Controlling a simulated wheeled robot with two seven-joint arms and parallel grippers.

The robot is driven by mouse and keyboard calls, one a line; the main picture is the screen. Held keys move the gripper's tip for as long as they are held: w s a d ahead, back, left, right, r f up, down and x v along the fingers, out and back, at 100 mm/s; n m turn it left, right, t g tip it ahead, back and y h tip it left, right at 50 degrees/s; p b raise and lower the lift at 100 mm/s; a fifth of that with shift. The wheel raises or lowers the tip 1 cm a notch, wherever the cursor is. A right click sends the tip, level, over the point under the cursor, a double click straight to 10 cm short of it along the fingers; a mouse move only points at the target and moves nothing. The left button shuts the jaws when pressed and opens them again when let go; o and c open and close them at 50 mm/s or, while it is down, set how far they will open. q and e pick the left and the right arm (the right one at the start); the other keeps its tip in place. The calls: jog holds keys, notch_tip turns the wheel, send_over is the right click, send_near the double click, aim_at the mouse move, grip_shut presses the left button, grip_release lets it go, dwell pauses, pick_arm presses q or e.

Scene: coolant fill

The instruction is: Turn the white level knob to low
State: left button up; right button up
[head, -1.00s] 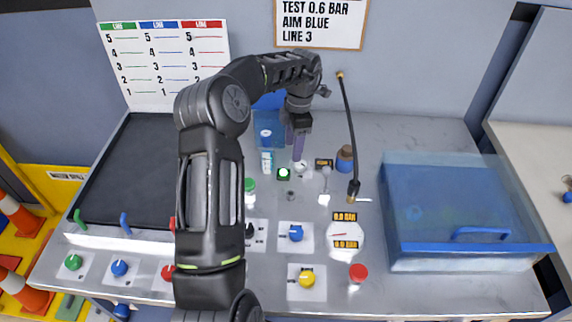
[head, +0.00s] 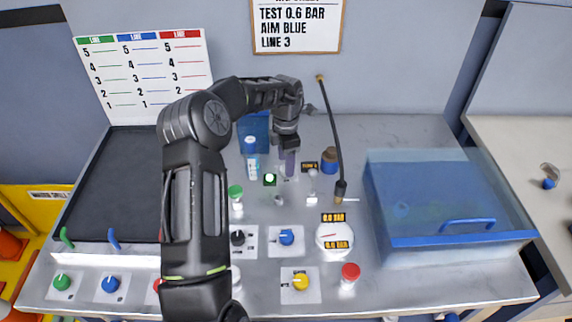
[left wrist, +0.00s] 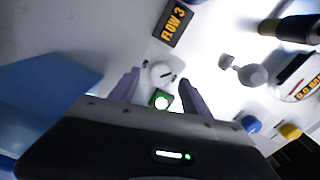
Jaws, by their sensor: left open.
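The white level knob (left wrist: 163,73) shows in the left wrist view on a pale plate, beside a black display reading FLOW 3 (left wrist: 173,22). My left gripper (left wrist: 160,88) is open, its two purple fingers apart with the knob between and just beyond them. I cannot tell whether a finger touches it. In the head view my left gripper (head: 287,166) points down at the knob's place and hides most of it. The display (head: 309,166) stands to its right there. A lit green button (head: 270,180) lies just left of the fingers. My right gripper is out of view.
A white-and-blue bottle (head: 251,160) stands close left of the gripper. A small grey-white lever (head: 312,185) and a black hose wand (head: 340,190) stand to the right. Blue (head: 286,237) and yellow (head: 300,281) knobs lie nearer. A blue clear-lidded box (head: 440,205) fills the right.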

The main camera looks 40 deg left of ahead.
pick_arm(q)
jog(key=shift+f, duration=0.95)
jog(key=shift+c, duration=0.5)
grip_shut()
